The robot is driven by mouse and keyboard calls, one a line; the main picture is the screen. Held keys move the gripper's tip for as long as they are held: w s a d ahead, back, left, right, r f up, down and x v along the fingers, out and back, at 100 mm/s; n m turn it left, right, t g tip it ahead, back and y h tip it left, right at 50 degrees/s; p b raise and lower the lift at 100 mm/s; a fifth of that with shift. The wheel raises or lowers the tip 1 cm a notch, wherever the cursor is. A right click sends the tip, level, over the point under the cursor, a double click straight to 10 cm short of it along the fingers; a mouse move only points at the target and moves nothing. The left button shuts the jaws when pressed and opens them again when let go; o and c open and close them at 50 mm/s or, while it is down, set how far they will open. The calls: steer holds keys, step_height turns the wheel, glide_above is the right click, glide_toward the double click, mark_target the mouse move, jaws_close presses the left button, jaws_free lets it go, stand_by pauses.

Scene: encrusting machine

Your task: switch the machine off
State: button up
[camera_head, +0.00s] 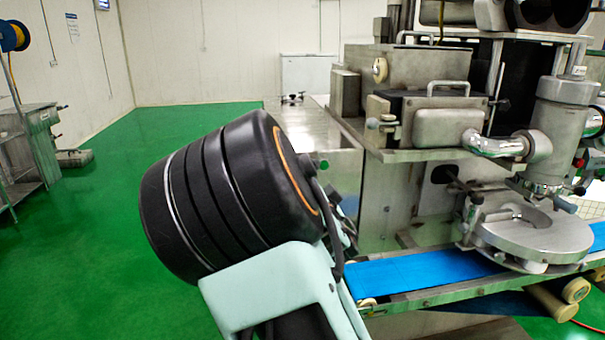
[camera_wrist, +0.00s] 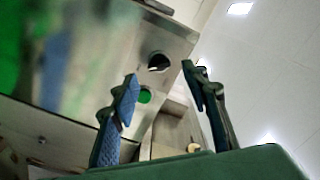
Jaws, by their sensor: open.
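The encrusting machine (camera_head: 415,72) is a steel body at the right of the head view, with a blue conveyor belt (camera_head: 415,271) along its front. A round cream knob (camera_head: 380,69) is on its upper side. My gripper (camera_wrist: 163,84) is open and empty in the wrist view, its blue-padded fingers spread. Beyond the fingers is a steel panel (camera_wrist: 172,40) with a round dark spot (camera_wrist: 158,62) and a round green spot (camera_wrist: 145,95); I cannot tell whether either is a button or an opening. My own arm blocks part of the head view, and the gripper is hidden there.
A round steel plate (camera_head: 535,231) stands over the belt under a vertical cylinder (camera_head: 562,135). A steel rack (camera_head: 30,150) stands at the far left.

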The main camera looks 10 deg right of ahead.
steer(key=shift+w, duration=2)
steer(key=shift+c, duration=0.4)
jaws_close()
steer(key=n+b, duration=0.1)
steer(key=b, duration=0.2)
steer(key=shift+d+f, duration=0.1)
steer(key=shift+f, duration=0.05)
steer(key=n+b, duration=1.5)
steer(key=n, duration=0.1)
steer(key=shift+n+b, duration=0.3)
steer(key=shift+n, duration=0.3)
